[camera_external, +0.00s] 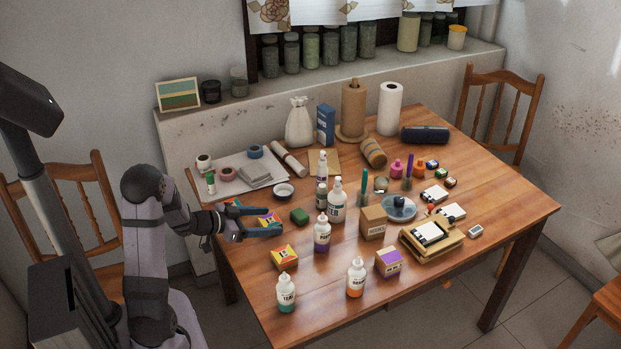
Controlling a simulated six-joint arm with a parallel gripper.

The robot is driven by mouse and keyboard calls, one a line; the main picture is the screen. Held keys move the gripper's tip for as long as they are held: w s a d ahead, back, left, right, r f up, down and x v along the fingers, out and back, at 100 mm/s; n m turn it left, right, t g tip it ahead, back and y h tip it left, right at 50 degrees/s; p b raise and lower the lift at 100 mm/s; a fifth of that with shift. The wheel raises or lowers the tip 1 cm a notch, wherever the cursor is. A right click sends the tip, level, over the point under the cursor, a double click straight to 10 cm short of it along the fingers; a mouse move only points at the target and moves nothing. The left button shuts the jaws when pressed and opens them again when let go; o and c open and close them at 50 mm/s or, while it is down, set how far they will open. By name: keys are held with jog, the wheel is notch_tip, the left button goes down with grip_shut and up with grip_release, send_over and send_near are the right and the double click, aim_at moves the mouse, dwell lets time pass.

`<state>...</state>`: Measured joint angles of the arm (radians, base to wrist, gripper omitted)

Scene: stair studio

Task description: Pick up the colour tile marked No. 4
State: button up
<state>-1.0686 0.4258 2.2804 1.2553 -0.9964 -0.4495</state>
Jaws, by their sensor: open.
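No tile with a readable No. 4 shows; markings are too small to read here. Flat white pieces with dark faces lie at the right of the table: one on a stack of wooden trays (431,234), one behind it (452,211), and one farther back (434,193). I cannot tell whether any is the colour tile. My gripper (274,219) is open at the table's left side, far from those pieces.
The wooden table (475,290) is crowded. White bottles (322,235), a cardboard box (373,223) and a glass dish (399,208) stand between my gripper and the trays. The right front is clear.

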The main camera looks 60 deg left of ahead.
jog(key=shift+x, duration=0.9)
jog(key=c, duration=1.2)
jog(key=shift+o, duration=0.2)
